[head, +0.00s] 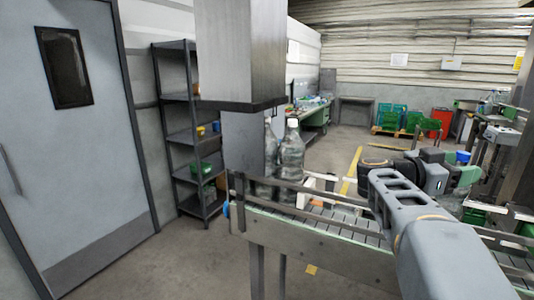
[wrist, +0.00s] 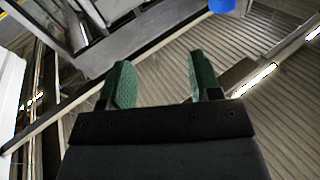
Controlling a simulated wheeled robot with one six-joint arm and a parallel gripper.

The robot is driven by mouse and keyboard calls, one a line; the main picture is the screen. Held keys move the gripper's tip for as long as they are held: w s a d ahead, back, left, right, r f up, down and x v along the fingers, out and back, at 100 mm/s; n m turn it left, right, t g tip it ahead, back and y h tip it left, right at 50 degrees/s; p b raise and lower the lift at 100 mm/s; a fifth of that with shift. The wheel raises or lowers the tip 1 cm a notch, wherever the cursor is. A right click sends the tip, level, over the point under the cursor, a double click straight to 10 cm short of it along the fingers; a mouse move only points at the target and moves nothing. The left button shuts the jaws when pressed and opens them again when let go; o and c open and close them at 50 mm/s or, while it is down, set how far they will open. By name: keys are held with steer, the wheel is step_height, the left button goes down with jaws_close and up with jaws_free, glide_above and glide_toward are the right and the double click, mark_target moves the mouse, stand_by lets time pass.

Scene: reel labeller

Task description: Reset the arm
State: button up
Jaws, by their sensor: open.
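My gripper (wrist: 158,85) has two green fingers, spread apart with nothing between them in the wrist view. Beyond the fingers lies a ribbed grey surface, which could be floor or conveyor. In the head view my grey arm reaches in from the lower right over the conveyor (head: 320,237). My gripper also shows there as a green part (head: 466,175) at the arm's far end, on the right side. Its fingertips are hard to make out in the head view.
Large clear bottles (head: 292,160) stand on the conveyor's left end, beside a grey column (head: 240,50). A shelf rack (head: 190,140) and a door (head: 80,140) stand at left. Green crates (head: 391,118) and a red bin (head: 441,120) stand at the back. A blue object (wrist: 222,5) shows at the wrist view's top edge.

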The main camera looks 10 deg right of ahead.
steer(key=w+a+n+t+y, duration=0.4)
steer(key=w+a+n+t, duration=0.55)
steer(key=t, duration=0.65)
steer(key=w+a+f+n+t+y, duration=0.3)
steer(key=a+f+n+y, duration=0.35)
steer(key=a+y, duration=0.3)
steer(key=s+a+f+n+g+y, duration=0.45)
steer(key=s+a+f+y, duration=0.2)
steer(key=a+f, duration=0.5)
steer(key=s+d+f+g, duration=0.1)
steer(key=s+f+g, duration=0.6)
steer(key=s+f, duration=0.3)
steer(key=shift+s+d+g+h, duration=0.15)
steer(key=shift+s+g+h, duration=0.25)
steer(key=shift+s, duration=0.25)
steer(key=shift+f, duration=0.1)
